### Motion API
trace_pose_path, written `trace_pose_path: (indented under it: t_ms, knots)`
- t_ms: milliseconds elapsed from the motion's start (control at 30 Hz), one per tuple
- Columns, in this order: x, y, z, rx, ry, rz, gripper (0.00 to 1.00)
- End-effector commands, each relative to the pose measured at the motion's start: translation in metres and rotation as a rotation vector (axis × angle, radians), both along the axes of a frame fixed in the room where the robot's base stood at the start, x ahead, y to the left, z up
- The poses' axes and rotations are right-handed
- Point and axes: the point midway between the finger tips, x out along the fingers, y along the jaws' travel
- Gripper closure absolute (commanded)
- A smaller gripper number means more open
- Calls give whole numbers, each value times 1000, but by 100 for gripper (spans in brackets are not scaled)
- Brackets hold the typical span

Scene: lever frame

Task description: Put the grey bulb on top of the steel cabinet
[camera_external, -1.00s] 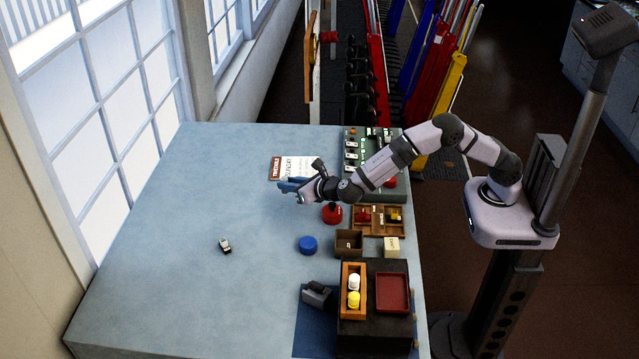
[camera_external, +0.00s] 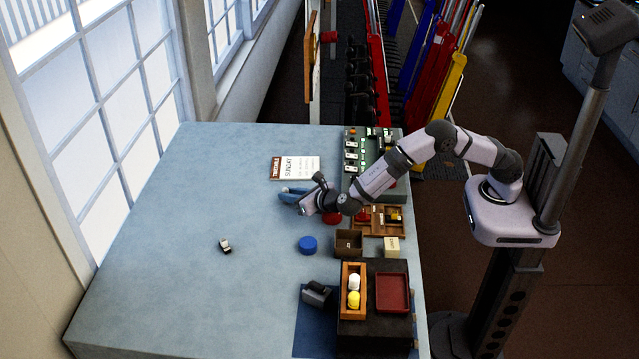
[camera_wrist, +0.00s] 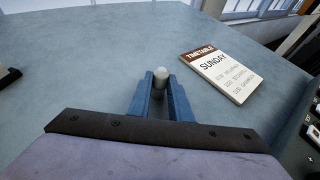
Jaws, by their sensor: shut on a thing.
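The grey bulb (camera_wrist: 160,76) shows in the wrist view as a pale grey rounded tip between my blue fingers. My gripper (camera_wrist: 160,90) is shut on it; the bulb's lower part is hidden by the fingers. In the external view my gripper (camera_external: 285,196) is over the blue table, left of the lever panel and just below the timetable card; the bulb cannot be made out there. The dark box that looks like the steel cabinet (camera_external: 372,332) stands at the near right of the table, well away from my gripper.
On the dark box are an orange tray (camera_external: 345,312) with white and yellow bulbs and a red tray (camera_external: 392,293). A brown box (camera_external: 348,243), blue disc (camera_external: 308,245), red round thing (camera_external: 332,217) and wooden tray (camera_external: 376,228) lie between. The table's left side is mostly clear.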

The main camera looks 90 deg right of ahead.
Motion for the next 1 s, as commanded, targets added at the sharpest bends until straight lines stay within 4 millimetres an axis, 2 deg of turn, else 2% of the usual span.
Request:
trace_pose_path:
  t_ms: [33, 67, 100, 133, 567, 767, 1000]
  knots:
    - [0, 0, -3, 0, 0, 0, 100]
    - [0, 0, -2, 0, 0, 0, 77]
    - [0, 0, -1, 0, 0, 0, 68]
    - [0, 0, -1, 0, 0, 0, 63]
    - [0, 0, 4, 0, 0, 0, 63]
    - [-17, 15, 10, 1, -1, 3, 63]
    - [-49, 40, 26, 2, -1, 5, 63]
